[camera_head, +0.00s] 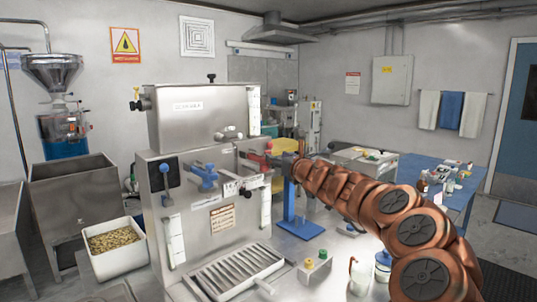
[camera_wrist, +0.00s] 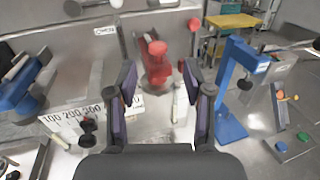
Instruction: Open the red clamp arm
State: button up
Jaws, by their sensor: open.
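The red clamp arm (camera_head: 257,160) is on the right side of the steel machine's front in the head view. In the wrist view, the red clamp arm (camera_wrist: 157,63) stands upright with a rounded knob at its top. My gripper (camera_wrist: 160,80) is open and empty. Its two dark fingers with purple pads are spread left and right of the red clamp arm in the picture; I cannot tell how far beyond the fingertips it lies. In the head view, my gripper (camera_head: 281,166) is small and partly hidden, just right of the clamp.
A blue clamp (camera_head: 204,176) is left of the red one on the machine (camera_head: 190,215). A blue stand (camera_head: 291,203) rises close right of the gripper. A white bin of beans (camera_head: 118,262) is at left. A blue table (camera_head: 455,190) stands behind my arm.

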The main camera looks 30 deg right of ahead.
aim_at(268, 151)
jog(key=shift+w+d+p, duration=0.15)
jog(key=shift+w+p, duration=0.3)
jog(key=shift+w, duration=1.3)
jog(key=shift+w+d+p, duration=0.15)
jog(key=shift+w+p, duration=0.25)
jog(key=shift+w, duration=1.35)
grip_shut()
